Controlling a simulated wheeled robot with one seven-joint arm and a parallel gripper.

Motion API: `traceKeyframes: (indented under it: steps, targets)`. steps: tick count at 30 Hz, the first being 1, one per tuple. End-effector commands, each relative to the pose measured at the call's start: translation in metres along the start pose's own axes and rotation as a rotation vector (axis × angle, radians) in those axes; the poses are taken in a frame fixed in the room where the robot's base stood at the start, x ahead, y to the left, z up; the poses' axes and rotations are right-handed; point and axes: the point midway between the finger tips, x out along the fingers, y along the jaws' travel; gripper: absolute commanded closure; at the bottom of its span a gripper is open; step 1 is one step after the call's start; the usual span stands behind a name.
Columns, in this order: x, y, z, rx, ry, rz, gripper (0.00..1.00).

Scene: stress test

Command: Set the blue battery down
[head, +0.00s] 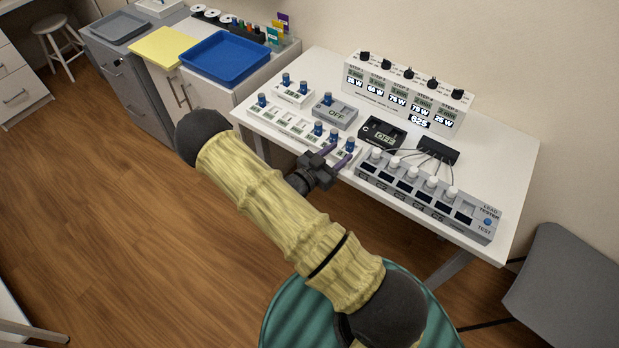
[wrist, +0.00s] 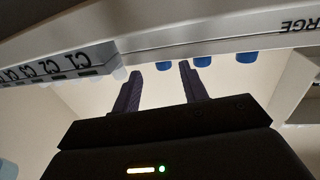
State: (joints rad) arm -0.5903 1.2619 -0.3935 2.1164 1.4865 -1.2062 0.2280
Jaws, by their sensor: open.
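Several blue-topped batteries stand on the white table (head: 522,170) in the head view; the frames do not single one out. Three stand in a row at the near edge: a left one (head: 318,128), a middle one (head: 334,137) and a right one (head: 350,145). My gripper (head: 342,152) is open, its purple fingers beside the middle and right ones. In the wrist view, my gripper (wrist: 158,74) has its two fingers apart. A blue battery top (wrist: 164,66) shows in the gap between them; whether it lies between the fingers or beyond is unclear. Contact cannot be told.
The lead tester (head: 430,197) with several white-topped cells stands right of my gripper. A grey unit reading OFF (head: 334,112), a black charger (head: 382,134) and a wattage display box (head: 405,92) stand behind. A blue tray (head: 225,58) lies on the left cabinet. Bare table lies at the right.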

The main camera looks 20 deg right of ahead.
Motion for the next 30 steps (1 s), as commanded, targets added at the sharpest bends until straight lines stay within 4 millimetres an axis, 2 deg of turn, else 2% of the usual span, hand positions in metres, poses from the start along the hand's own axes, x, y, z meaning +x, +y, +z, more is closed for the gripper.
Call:
traceKeyframes:
  steps: [1, 9, 15, 21, 30]
  targets:
    - [-0.011, -0.001, 0.001, 0.002, -0.002, -0.003, 0.57]
    - [-0.066, -0.001, 0.001, 0.002, -0.001, -0.003, 0.57]
    - [-0.100, -0.001, 0.001, 0.002, -0.001, -0.003, 0.57]
    - [-0.113, 0.000, 0.000, 0.000, 0.001, 0.000, 0.57]
    - [-0.113, 0.000, -0.001, 0.001, 0.000, 0.000, 0.57]
